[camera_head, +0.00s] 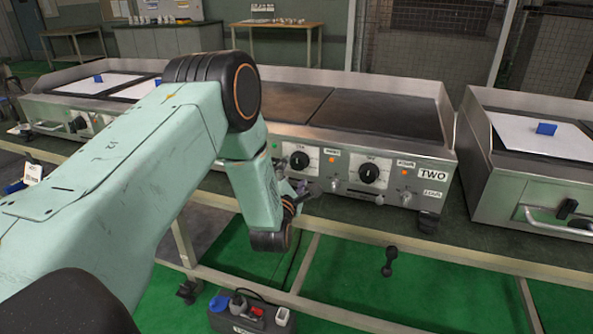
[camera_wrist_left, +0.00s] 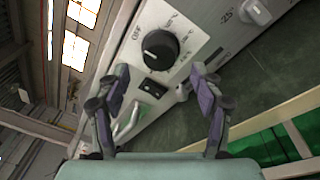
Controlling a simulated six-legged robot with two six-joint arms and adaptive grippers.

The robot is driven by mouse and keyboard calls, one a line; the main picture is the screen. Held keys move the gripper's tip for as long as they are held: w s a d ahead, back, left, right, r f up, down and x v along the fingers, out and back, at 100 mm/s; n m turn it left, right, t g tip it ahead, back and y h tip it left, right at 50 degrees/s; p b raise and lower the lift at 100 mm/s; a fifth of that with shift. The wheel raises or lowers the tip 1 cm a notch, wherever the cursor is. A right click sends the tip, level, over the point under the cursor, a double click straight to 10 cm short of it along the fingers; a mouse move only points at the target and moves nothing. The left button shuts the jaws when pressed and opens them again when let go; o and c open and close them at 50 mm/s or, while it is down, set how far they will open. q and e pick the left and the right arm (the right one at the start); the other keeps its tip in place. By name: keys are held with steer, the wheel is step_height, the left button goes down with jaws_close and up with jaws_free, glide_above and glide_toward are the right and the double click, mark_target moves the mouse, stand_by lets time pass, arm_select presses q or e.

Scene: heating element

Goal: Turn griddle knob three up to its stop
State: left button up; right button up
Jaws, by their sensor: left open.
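A griddle marked TWO (camera_head: 400,120) stands in the middle of the head view, with two black knobs on its front, a left knob (camera_head: 299,160) and a right knob (camera_head: 369,173). I see no label marking a knob as three. My left gripper (camera_head: 297,194) is low in front of this panel, partly hidden by my arm. In the left wrist view my left gripper (camera_wrist_left: 160,76) is open and empty, its fingers spread below a black knob (camera_wrist_left: 160,50) on a white plate marked OFF. The fingers appear apart from the knob. My right gripper is not in view.
Another griddle (camera_head: 480,185) with a white sheet and blue block stands at the right. A further griddle (camera_head: 60,92) at the left is partly behind my arm. A power box (camera_head: 250,318) is low in front. A black switch (camera_wrist_left: 150,88) is below the knob.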

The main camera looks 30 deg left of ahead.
mark_target(297, 165)
arm_select(q)
steer(key=shift+b+x, duration=0.45)
steer(key=shift+x, duration=1.6)
steer(key=shift+c, duration=0.2)
steer(key=c, duration=1.1)
steer(key=shift+m, duration=0.3)
